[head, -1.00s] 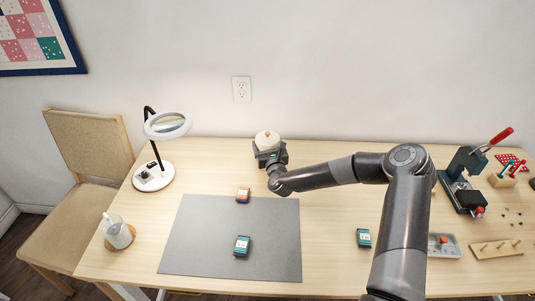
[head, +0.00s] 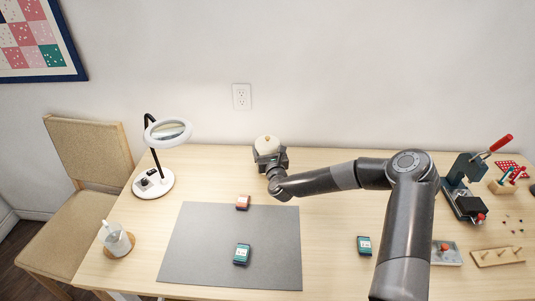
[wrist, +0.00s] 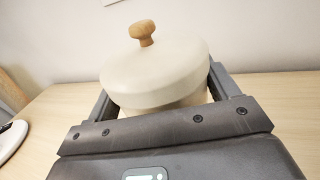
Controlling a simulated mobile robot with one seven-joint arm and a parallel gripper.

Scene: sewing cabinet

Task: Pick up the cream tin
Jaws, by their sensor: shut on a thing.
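The cream tin (head: 266,143) is round, with a cream lid and a small wooden knob on top. It is at the back of the table, near the wall. My gripper (head: 268,157) is shut on it, with one finger on each side. In the wrist view the tin (wrist: 155,72) sits upright between the fingers of my gripper (wrist: 163,98). Its lower part is hidden by the gripper, so I cannot tell whether its base touches the table.
A magnifier lamp (head: 154,182) stands to the left. A grey mat (head: 205,250) holds an orange box (head: 243,202) and a teal box (head: 242,254). Another teal box (head: 364,245) lies right of the mat. A press (head: 465,190) stands at the far right. The wall is close behind.

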